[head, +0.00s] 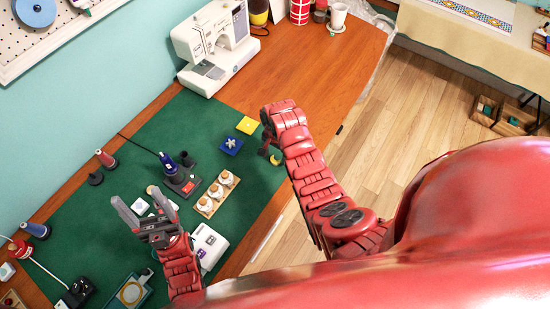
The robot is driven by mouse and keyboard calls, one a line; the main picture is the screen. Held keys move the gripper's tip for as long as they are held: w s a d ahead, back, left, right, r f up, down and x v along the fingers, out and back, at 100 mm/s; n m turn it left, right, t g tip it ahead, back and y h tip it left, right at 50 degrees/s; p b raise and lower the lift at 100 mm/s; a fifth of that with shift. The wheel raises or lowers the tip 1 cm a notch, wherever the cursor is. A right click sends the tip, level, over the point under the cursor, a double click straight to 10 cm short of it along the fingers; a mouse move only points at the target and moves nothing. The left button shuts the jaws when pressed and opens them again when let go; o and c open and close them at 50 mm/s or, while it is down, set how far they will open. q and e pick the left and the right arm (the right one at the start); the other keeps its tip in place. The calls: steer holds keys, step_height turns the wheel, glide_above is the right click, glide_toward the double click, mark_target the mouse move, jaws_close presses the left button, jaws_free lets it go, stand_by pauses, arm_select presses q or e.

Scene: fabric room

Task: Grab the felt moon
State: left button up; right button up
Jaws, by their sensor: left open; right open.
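The felt moon (276,160) is a small yellow piece at the right edge of the green mat (190,130). My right gripper (267,142) is just above it in the picture, pointing down, open and with nothing visible in it. My arm partly hides its jaws, and I cannot tell how high it is above the mat. My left gripper (128,213) is open and empty over the left part of the mat, well away from the moon.
A wooden tray with several jars (217,194) and a dark stand (182,180) are between the grippers. A sewing machine (214,45) stands behind. Bare wood (320,80) is clear at the back right.

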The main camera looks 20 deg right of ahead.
steer(key=shift+f, duration=1.05)
jaws_close()
